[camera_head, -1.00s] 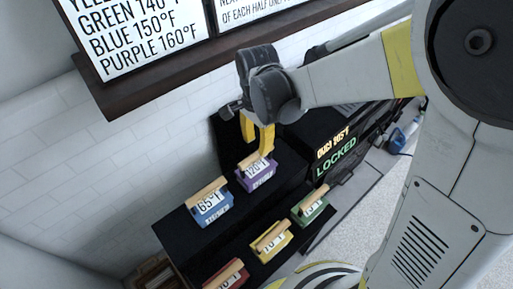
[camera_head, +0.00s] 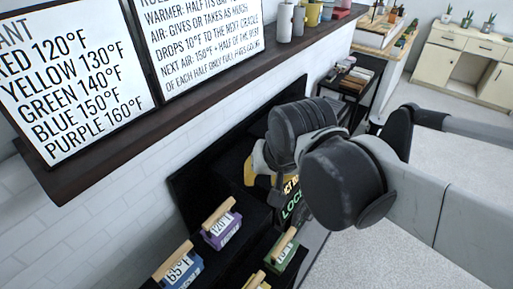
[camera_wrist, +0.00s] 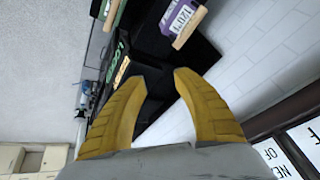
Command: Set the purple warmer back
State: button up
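The purple warmer (camera_head: 222,229) stands on the black stepped rack (camera_head: 238,262), with a wooden handle on top and a white label reading 120°F. In the wrist view the purple warmer (camera_wrist: 180,20) is at the top, beyond the fingertips. My gripper (camera_wrist: 160,78) has its two yellow fingers spread with nothing between them. In the head view my gripper (camera_head: 258,168) is up and to the right of the purple warmer, apart from it, and partly hidden by my own wrist.
A blue warmer (camera_head: 180,268), a green warmer (camera_head: 282,252) and a yellow warmer (camera_head: 257,281) stand nearby on the rack. A lit display (camera_head: 293,203) is partly hidden behind my arm. A dark shelf (camera_head: 190,112) with sign boards (camera_head: 70,80) runs above along the white wall.

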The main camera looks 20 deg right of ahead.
jog(key=s+d+n+t, duration=0.2)
jog(key=s+d+n, duration=0.1)
jog(key=shift+f, duration=0.1)
notch_tip(320, 180, down, 3)
jog(key=b, duration=0.3)
jog(key=shift+f+b, duration=0.2)
jog(key=shift+b, duration=0.1)
dwell(0.7)
